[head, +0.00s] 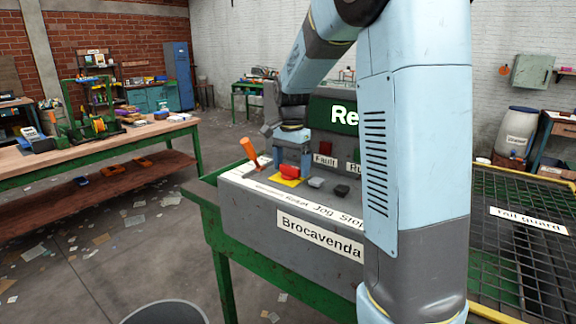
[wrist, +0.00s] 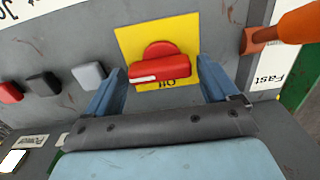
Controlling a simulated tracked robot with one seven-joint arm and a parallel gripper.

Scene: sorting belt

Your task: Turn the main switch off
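The main switch is a red rotary knob (head: 288,171) on a yellow plate (head: 284,181), set on top of the grey control console. In the wrist view the red knob (wrist: 160,70) has a bar handle lying roughly crosswise with a white mark at its left end. Dark lettering shows upside down on the yellow plate (wrist: 130,42) beside the bar; part is hidden. My gripper (wrist: 161,64) is open, its blue fingers on either side of the knob with visible gaps. In the head view my gripper (head: 291,160) is right over the switch.
An orange lever (head: 249,152) stands just left of the switch, close to one finger in the wrist view. Grey and black buttons (head: 315,182) lie to its right. A green display stands behind the console (head: 250,205). A yellow-edged mesh guard is at the right.

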